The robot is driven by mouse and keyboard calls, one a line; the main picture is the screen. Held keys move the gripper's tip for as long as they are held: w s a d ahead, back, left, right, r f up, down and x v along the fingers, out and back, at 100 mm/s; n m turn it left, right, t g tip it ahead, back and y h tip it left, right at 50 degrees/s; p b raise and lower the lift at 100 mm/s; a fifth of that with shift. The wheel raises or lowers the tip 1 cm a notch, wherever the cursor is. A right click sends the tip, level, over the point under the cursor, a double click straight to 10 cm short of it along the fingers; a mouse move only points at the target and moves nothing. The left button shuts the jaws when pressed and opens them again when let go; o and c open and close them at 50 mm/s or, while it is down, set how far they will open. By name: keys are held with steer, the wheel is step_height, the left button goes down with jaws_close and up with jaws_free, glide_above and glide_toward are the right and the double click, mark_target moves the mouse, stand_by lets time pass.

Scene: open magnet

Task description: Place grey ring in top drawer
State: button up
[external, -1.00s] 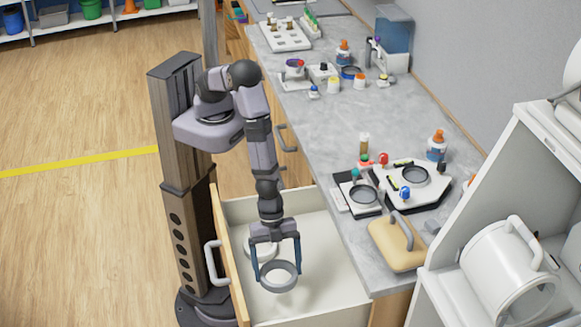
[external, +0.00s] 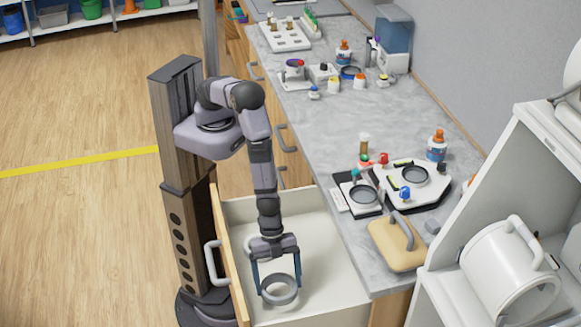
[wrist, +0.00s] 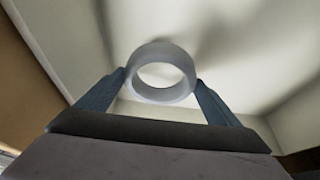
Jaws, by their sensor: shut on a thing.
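The grey ring (external: 279,290) is held between the two fingers of my gripper (external: 279,284), inside the open drawer (external: 325,268). In the wrist view the ring (wrist: 161,72) sits between the fingertips of my gripper (wrist: 160,78), with the drawer's pale interior (wrist: 240,50) behind it. The ring seems close to the drawer floor, but I cannot tell whether it touches.
The drawer's wooden front with its handle (external: 213,264) is on the left. The grey counter (external: 345,130) runs along the right, with a device (external: 412,180), a tan block with a handle (external: 397,243) and bottles. The drawer's right side has free room.

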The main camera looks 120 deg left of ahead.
steer(key=shift+f, duration=1.8)
steer(key=shift+f, duration=0.15)
steer(key=o, duration=1.1)
steer(key=shift+r, duration=0.2)
steer(key=v, duration=1.2)
